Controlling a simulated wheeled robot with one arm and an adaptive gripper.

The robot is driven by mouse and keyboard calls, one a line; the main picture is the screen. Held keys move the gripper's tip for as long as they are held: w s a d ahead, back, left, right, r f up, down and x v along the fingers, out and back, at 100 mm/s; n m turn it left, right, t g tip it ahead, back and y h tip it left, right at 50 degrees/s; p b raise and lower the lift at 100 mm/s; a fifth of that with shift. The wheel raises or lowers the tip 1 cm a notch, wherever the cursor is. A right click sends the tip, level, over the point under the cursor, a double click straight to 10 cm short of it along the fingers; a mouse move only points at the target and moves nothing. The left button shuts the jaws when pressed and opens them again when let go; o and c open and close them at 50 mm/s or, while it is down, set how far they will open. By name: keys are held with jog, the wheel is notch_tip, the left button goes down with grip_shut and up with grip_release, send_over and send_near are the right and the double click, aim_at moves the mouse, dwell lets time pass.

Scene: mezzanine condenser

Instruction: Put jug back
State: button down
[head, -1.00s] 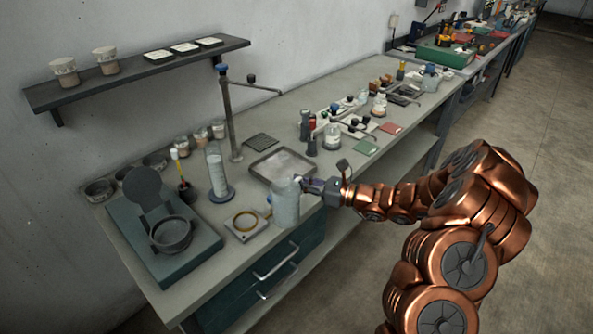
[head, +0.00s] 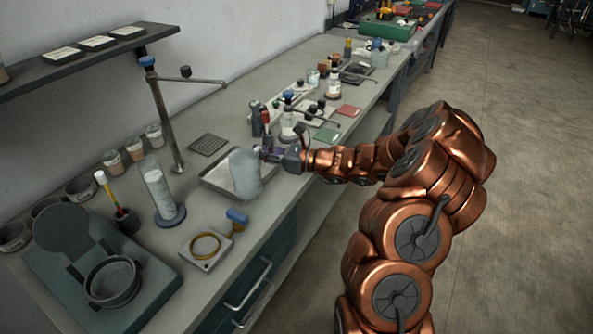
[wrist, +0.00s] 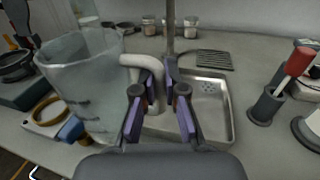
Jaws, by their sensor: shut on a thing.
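My gripper (head: 275,158) comes in from the right and is shut on the jug's handle. In the wrist view my gripper (wrist: 158,92) has its purple-padded fingers around the pale handle, with the jug (wrist: 84,85) on the left side. The jug overlaps the tray (head: 215,184) in the head view. I cannot tell whether the jug's base touches the tray or hangs above it.
A metal stand (head: 165,115) with a side arm rises behind the tray. A tall cylinder (head: 162,192), a yellow ring on a plate (head: 205,247) and a hinged green device (head: 92,265) stand to the left. Bottles (head: 288,124) stand behind on the right.

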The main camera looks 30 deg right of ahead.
jog(key=s+d+f+m+t+h+b, duration=0.1)
jog(key=s+d+m+t+h+b, duration=0.15)
jog(key=d+b, duration=0.6)
jog(key=s+d+f+m+t+h+b, duration=0.1)
jog(key=s+d+m+t+h+b, duration=0.2)
jog(key=d+b, duration=0.5)
jog(key=shift+n+g+h, duration=0.25)
jog(key=shift+g+h, duration=0.2)
jog(key=shift+g, duration=0.1)
jog(key=shift+w+d+f+p, duration=0.45)
jog(key=shift+w+d+f, duration=0.5)
jog(key=shift+w, duration=1.5)
jog(key=shift+w+d+f+p, duration=0.4)
jog(key=shift+w+d+f, duration=0.5)
jog(key=shift+w, duration=1.5)
jog(key=shift+w+d+f+p, duration=0.45)
jog(key=shift+w+d+f, duration=0.5)
jog(key=shift+w, duration=1.5)
jog(key=shift+d, duration=0.1)
jog(key=c, duration=1.2)
grip_release()
jog(key=shift+c, duration=0.2)
jog(key=shift+r, duration=0.1)
